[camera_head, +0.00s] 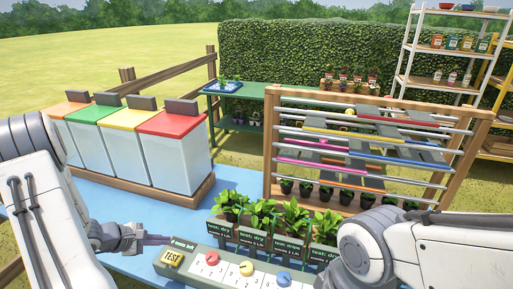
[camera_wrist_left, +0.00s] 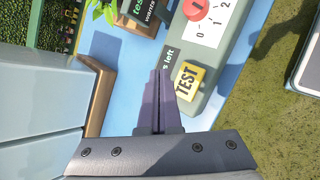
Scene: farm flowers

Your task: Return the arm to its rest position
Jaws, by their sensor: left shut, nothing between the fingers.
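My left gripper (camera_head: 165,240) is shut and empty, to the left of the grey-green control panel (camera_head: 226,274) in the head view. In the left wrist view its closed dark fingers (camera_wrist_left: 159,88) point at the panel's near end, close to the yellow TEST button (camera_wrist_left: 188,81). I cannot tell whether they touch the panel. The TEST button also shows in the head view (camera_head: 172,258). My right arm (camera_head: 440,250) comes in from the right; its gripper is out of view.
Potted plants with dark signs (camera_head: 290,217) stand behind the panel on the blue surface (camera_head: 130,205). Bins with coloured lids (camera_head: 175,124) stand at the left. A wooden rack with metal rails (camera_head: 270,150) is at the right. Blue surface between bins and panel is clear.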

